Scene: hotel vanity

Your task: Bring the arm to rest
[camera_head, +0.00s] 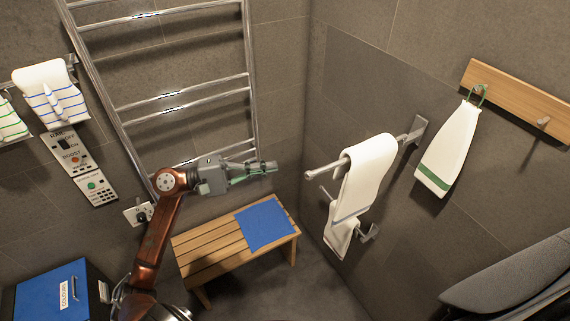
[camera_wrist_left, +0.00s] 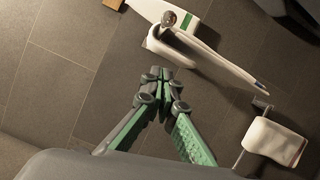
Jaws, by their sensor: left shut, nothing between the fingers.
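My left arm comes up from the bottom of the head view, and its gripper (camera_head: 268,166) points right, in the air above the wooden bench and in front of the heated rail. In the left wrist view the two green-and-grey fingers meet at their tips (camera_wrist_left: 158,76). The gripper is shut and empty. It touches nothing that I can see. My right gripper is not in either view.
A slatted bench (camera_head: 205,253) with a blue cloth (camera_head: 265,225) stands below. A chrome towel rail (camera_head: 180,95) is behind. A white towel (camera_head: 365,175) hangs on a wall bar at right; another (camera_head: 448,150) hangs from a peg board. A blue-lidded box (camera_head: 55,295) stands lower left.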

